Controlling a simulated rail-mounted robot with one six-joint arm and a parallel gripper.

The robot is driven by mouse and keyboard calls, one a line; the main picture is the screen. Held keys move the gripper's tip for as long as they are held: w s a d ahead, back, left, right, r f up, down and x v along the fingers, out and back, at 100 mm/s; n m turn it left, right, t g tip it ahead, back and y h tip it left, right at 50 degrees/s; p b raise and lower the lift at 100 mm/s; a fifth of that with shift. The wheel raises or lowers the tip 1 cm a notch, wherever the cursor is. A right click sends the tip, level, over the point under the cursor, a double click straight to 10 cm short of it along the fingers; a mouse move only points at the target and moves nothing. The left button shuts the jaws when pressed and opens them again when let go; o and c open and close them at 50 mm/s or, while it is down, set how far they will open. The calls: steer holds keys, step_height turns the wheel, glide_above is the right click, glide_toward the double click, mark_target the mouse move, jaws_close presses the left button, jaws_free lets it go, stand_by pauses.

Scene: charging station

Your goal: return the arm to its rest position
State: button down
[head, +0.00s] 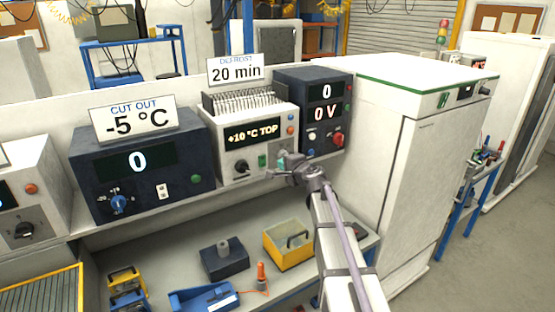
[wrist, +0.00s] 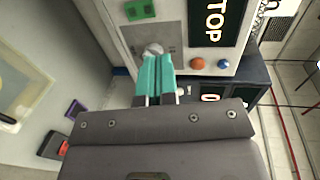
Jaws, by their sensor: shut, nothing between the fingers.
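My gripper (wrist: 156,75) is shut, its teal fingers together and empty in the wrist view. The fingertips point at the grey panel of the white unit reading "+10 °C TOP", close to a round grey knob (wrist: 153,49); I cannot tell whether they touch it. In the head view my gripper (head: 283,160) is in front of the lower right part of that white unit (head: 236,167). My arm reaches up to it from the bottom of the picture, stretched out over the bench.
A dark unit (head: 323,146) reading "0 V" stands right of the white unit, a dark "CUT OUT" unit (head: 186,153) left. Below are a yellow bin (head: 280,257), a dark block (head: 222,268) and a blue tool case (head: 190,303). A white cabinet (head: 395,170) stands close right of my arm.

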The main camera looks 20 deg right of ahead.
stand_by(0.4)
steer(key=s+a+f+n+g+h+b, duration=0.1)
steer(key=s+a+f+n+g+b, duration=0.1)
steer(key=s+a+f+n+g, duration=0.2)
steer(key=s+a+f+n+g+h+b, duration=0.1)
steer(key=s+a+f+n+g+b, duration=0.2)
steer(key=s, duration=1.6)
steer(key=s+a+f+n+g+h+b, duration=0.1)
steer(key=s+a+f+n+g+b, duration=0.2)
steer(key=s+f+n+g, duration=0.5)
steer(key=s+a+f, duration=0.1)
steer(key=s+f, duration=0.2)
steer(key=f, duration=0.3)
steer(key=shift+s+a+f+h, duration=0.15)
steer(key=shift+a+f+h, duration=0.15)
steer(key=shift+f+h, duration=0.1)
